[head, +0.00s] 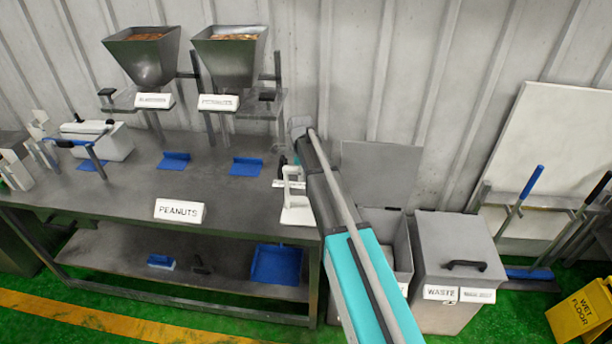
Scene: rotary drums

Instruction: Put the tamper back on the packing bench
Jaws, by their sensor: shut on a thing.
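The packing bench (140,186) is a long dark metal table on the left, with a lower shelf. My arm reaches up from the bottom of the head view to the right end of the bench. My gripper is not visible; the arm's own links hide that area. No tamper can be made out clearly. A small dark shape (282,160) shows beside my arm at the bench's right end, too small to identify. A white stand-like device (297,212) sits at that end, partly behind my arm.
Two hoppers (143,58) (230,55) stand behind the bench. Blue scoop-like pieces (173,161) (246,167) and a PEANUTS sign (180,211) lie on top. A lidded waste bin (459,263) stands right of my arm. A yellow wet-floor sign (584,308) is farther right.

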